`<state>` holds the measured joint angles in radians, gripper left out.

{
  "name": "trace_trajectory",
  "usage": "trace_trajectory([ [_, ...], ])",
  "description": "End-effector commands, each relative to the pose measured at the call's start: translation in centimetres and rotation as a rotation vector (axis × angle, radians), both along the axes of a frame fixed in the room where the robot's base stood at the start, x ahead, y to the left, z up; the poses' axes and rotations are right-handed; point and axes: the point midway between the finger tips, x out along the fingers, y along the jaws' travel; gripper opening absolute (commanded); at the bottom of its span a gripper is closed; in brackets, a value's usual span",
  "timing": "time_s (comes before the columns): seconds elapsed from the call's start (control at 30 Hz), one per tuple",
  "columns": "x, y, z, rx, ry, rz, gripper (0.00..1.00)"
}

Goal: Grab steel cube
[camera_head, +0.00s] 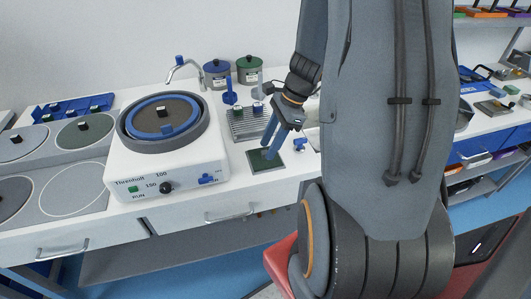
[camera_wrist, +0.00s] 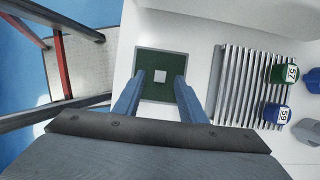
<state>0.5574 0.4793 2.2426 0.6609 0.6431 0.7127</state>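The steel cube (camera_wrist: 160,76) shows in the wrist view as a small pale square on a dark green square mat (camera_wrist: 147,58). The mat also shows in the head view (camera_head: 260,164), on the white counter. My gripper (camera_head: 268,154) has blue fingers and is over the mat. In the wrist view my gripper (camera_wrist: 155,83) has its fingers apart, one on each side of the cube, with nothing between them touching. The exact height above the mat is hard to tell. In the head view the fingers hide the cube.
A ribbed metal rack (camera_wrist: 235,85) with a green knob labelled 57 (camera_wrist: 283,73) and a blue one labelled 59 (camera_wrist: 276,116) stands right of the mat. A polishing machine (camera_head: 165,140) stands left of it. The counter's front edge lies close to the mat.

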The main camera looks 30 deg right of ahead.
Motion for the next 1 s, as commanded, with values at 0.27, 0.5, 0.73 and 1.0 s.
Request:
trace_trajectory([
  [0.27, 0.11, 0.43, -1.31, -0.001, 0.0, -0.001, 0.38],
  [0.5, 0.1, 0.39, -1.27, -0.001, 0.0, -0.002, 0.17],
  [0.73, 0.11, 0.37, -1.27, -0.001, 0.0, -0.002, 0.0],
  [1.0, 0.14, 0.35, -0.86, -0.002, -0.002, -0.003, 0.0],
])
